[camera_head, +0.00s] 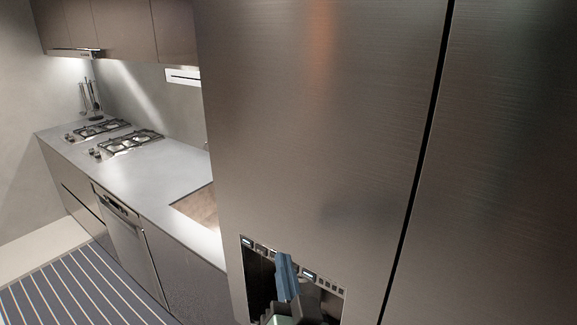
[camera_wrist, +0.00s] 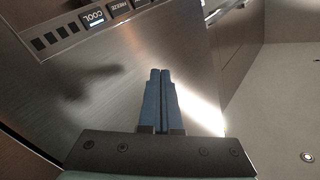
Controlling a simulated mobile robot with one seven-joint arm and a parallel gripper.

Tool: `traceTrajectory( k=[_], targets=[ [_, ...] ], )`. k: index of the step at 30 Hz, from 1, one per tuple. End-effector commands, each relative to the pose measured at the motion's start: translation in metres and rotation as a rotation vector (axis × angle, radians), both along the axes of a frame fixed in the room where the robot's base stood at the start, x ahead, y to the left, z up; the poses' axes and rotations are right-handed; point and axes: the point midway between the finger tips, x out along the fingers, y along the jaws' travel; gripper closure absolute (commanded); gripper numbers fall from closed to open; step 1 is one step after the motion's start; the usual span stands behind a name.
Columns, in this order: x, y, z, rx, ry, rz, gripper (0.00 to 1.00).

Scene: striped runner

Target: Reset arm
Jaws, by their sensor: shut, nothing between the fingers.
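My gripper (camera_head: 287,262) is in front of the dispenser recess of a steel fridge (camera_head: 320,130) in the head view. Its blue fingers point upward there. In the wrist view my gripper (camera_wrist: 160,74) shows its two blue fingers side by side, touching, with nothing between them. The fridge's brushed front (camera_wrist: 90,95) lies beyond the fingers. I cannot tell the exact gap between the gripper and the fridge. The lower part of my arm is cut off by the bottom edge of the head view.
The fridge's dispenser panel (camera_head: 300,274) has small buttons and lit displays. A pale counter (camera_head: 150,180) with gas burners (camera_head: 125,143) runs along the left. A dishwasher (camera_head: 127,240) sits under it. A striped runner (camera_head: 75,290) lies on the floor at lower left.

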Motion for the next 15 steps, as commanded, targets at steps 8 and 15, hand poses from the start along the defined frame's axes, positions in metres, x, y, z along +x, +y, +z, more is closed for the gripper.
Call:
traceTrajectory(
  k=[8, 15],
  targets=[
    [-0.043, 0.005, 0.205, -0.285, -0.489, -0.132, 1.0],
    [-0.121, 0.0, 0.302, -0.379, -0.759, -0.288, 1.0]
  ],
)
